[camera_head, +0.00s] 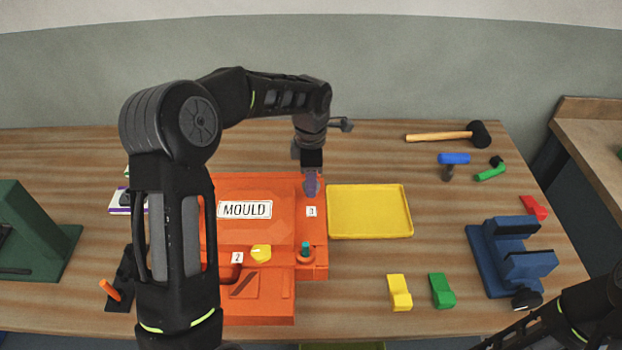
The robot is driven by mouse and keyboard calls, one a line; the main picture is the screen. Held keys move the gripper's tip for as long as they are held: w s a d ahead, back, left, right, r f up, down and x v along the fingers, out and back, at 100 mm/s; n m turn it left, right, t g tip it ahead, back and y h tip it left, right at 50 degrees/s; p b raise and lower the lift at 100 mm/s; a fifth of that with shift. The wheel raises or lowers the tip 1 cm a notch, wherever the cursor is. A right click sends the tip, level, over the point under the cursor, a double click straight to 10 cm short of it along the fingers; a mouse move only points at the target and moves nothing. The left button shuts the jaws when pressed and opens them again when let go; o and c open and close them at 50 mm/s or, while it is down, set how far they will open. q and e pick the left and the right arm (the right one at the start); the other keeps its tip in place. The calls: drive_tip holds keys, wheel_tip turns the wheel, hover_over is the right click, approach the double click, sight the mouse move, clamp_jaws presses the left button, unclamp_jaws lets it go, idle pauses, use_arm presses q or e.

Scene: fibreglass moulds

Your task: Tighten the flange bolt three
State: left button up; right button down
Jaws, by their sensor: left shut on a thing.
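The orange mould (255,190) lies on the wooden table and carries a white MOULD plate. A purple flange bolt (311,186) stands at its back right, just behind the label marked 3 (311,211). My left gripper (312,172) points down over this bolt and is shut on it; the fingertips are small and partly hidden. A yellow bolt (261,253) sits beside the label 2 (237,258), and a teal bolt (305,248) stands at the front right flange. My left arm hides the mould's left side. Only part of my right arm shows at the lower right, without its gripper.
An empty yellow tray (370,211) lies right of the mould. Behind and right are a mallet (445,137), a blue-handled tool (453,160) and a blue vise (512,258). Yellow (399,292) and green (441,290) blocks lie in front. A green stand (40,232) is left.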

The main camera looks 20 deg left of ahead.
use_arm(q)
clamp_jaws()
